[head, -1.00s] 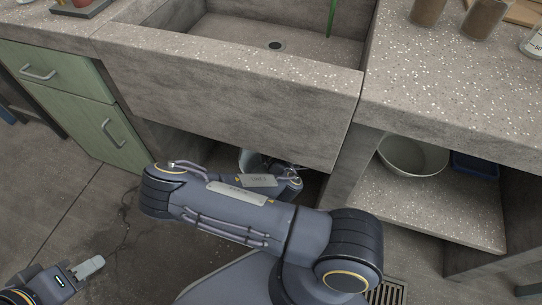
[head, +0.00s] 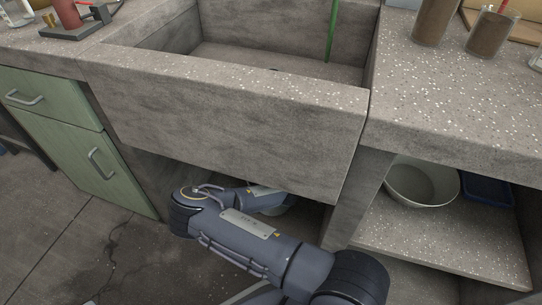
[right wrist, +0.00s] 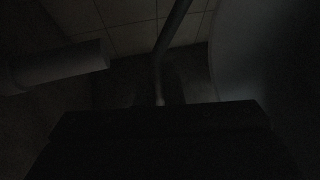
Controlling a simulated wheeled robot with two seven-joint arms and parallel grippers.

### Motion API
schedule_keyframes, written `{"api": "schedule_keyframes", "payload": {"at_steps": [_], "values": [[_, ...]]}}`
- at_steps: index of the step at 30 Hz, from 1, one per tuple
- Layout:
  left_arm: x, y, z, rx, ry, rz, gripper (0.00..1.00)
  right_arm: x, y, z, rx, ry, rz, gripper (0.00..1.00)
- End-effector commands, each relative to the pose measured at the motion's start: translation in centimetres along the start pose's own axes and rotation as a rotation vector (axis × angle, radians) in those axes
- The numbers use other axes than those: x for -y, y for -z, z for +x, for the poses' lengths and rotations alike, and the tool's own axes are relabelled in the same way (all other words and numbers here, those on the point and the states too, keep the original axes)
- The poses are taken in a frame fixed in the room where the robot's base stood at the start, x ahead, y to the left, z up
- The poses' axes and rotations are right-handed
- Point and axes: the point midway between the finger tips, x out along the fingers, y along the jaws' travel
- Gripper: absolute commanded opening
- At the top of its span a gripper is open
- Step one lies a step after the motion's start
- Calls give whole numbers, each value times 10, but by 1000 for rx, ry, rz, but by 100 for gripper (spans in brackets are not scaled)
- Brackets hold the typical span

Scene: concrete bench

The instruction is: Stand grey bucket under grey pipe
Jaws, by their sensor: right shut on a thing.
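Under the sink it is very dark in the right wrist view. A pale curved wall at the right edge looks like the grey bucket (right wrist: 262,50). A cylinder with an open-looking end at the left looks like the grey pipe (right wrist: 62,66), apart from the bucket wall. My right gripper (right wrist: 158,102) is shut where a thin bar, probably part of the bucket, meets it. In the head view my right arm reaches under the sink front and hides gripper, bucket and pipe. Only a pale tip of my left gripper (head: 91,301) shows at the bottom edge.
The concrete sink front (head: 240,125) overhangs my right arm. A green cabinet (head: 80,140) stands at the left. A shelf at the right (head: 440,245) holds a pale bowl (head: 422,185) and a blue bin (head: 487,190). The floor at the lower left is clear.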

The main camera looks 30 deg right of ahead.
Motion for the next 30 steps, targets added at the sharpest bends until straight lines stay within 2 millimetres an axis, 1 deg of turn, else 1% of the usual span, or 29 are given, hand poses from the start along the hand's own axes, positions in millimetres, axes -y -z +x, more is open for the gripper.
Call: {"api": "schedule_keyframes", "payload": {"at_steps": [1,7,10,15,17,29,30], "values": [[2,-2,4,0,0,0,36,3,-1,5,-1,-7,0,0],[3,-3,7,0,0,0,36,8,-4,12,-1,-7,0,0],[5,-5,11,0,0,0,36,14,-6,18,-1,-6,0,0],[10,-11,21,0,0,0,36,37,-7,25,-1,-4,-2,0],[11,-12,23,0,0,0,36,43,-8,26,-1,-5,-1,0],[10,-11,22,0,0,0,36,45,-7,26,-1,-6,1,0],[10,-11,23,0,0,0,36,48,-8,26,0,0,1,13]]}}
